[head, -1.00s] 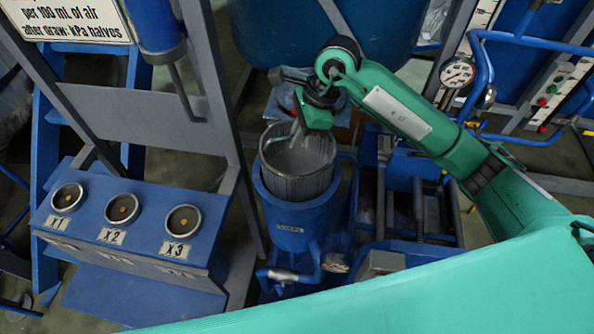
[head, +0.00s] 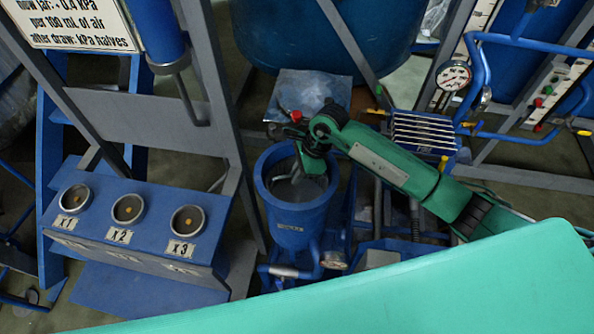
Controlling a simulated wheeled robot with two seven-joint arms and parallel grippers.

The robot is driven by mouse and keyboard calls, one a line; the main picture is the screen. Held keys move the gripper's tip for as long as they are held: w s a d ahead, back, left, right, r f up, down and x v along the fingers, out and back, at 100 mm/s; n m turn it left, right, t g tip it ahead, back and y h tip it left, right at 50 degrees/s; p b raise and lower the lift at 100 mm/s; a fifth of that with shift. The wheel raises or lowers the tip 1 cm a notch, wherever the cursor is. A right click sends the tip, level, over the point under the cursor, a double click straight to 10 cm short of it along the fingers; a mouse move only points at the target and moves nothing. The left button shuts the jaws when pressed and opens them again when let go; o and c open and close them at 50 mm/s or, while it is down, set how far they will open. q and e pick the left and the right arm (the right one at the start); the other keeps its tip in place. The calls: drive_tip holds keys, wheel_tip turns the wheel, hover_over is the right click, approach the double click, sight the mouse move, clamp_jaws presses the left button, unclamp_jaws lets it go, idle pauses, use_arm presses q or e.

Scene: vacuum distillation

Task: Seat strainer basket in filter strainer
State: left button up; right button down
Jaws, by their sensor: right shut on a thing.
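The filter strainer (head: 292,222) is an open-topped blue cylinder left of the picture's middle. The strainer basket (head: 311,190) is a grey cup inside it, and its grey inside shows below the strainer's rim. My right gripper (head: 299,173) reaches down into the strainer mouth from above and is shut on the basket's thin handle. The wrist covers part of the far rim, and the basket's underside is hidden, so I cannot tell whether it rests on the bottom. My left gripper is not in view.
A blue console (head: 135,240) with three round ports marked X1, X2 and X3 stands at left. A grey frame post (head: 228,150) rises between it and the strainer. A pressure gauge (head: 453,75) and blue pipes are at right. A large blue tank (head: 330,35) stands behind.

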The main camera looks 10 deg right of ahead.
drive_tip(key=shift+f, duration=0.1)
drive_tip(key=c, duration=1.5)
unclamp_jaws()
drive_tip(key=shift+r, duration=0.25)
drive_tip(key=b+v, duration=0.3)
drive_tip(key=v, duration=0.7)
drive_tip(key=shift+w+d+r, duration=0.1)
drive_tip(key=shift+d+r, duration=0.35)
drive_tip(key=shift+r, duration=0.35)
